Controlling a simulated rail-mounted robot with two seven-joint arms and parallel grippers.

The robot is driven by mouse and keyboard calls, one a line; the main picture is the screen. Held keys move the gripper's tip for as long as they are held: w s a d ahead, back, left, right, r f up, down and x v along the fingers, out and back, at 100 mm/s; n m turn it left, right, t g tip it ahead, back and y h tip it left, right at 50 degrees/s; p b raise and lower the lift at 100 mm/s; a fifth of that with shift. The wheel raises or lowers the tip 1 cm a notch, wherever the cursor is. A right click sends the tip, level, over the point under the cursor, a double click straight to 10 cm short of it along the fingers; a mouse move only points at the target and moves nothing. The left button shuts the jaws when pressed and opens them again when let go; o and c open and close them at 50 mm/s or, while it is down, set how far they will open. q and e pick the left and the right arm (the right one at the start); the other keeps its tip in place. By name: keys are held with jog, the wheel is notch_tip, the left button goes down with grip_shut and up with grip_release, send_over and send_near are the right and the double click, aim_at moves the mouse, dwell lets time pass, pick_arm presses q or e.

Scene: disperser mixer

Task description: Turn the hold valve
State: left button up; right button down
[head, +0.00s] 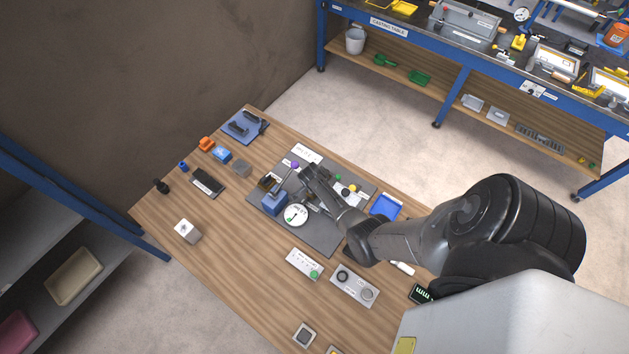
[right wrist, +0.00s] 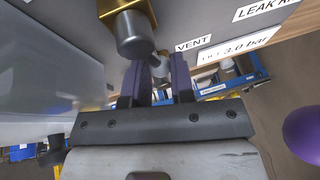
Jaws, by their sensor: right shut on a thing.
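My right gripper (head: 306,172) reaches from the right over the dark grey panel (head: 318,238) on the wooden table. In the right wrist view, its two purple fingers (right wrist: 160,85) are shut on a small grey part (right wrist: 160,66), mostly hidden between them. No label reading "hold" is legible, so I cannot tell whether the gripped part is the hold valve. A purple ball (head: 295,165) is beside the gripper. My left gripper is out of view.
A round white gauge (head: 296,215) and a blue block (head: 274,204) stand close to my right gripper on the panel. A blue tray (head: 385,205) is to its right.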

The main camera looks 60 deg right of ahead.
jog(key=shift+s+m+g, duration=0.25)
jog(key=shift+m+g, duration=0.15)
jog(key=shift+m, duration=0.4)
jog(key=c, duration=1)
grip_release()
jog(key=shift+s, duration=0.1)
jog(key=shift+r, duration=0.1)
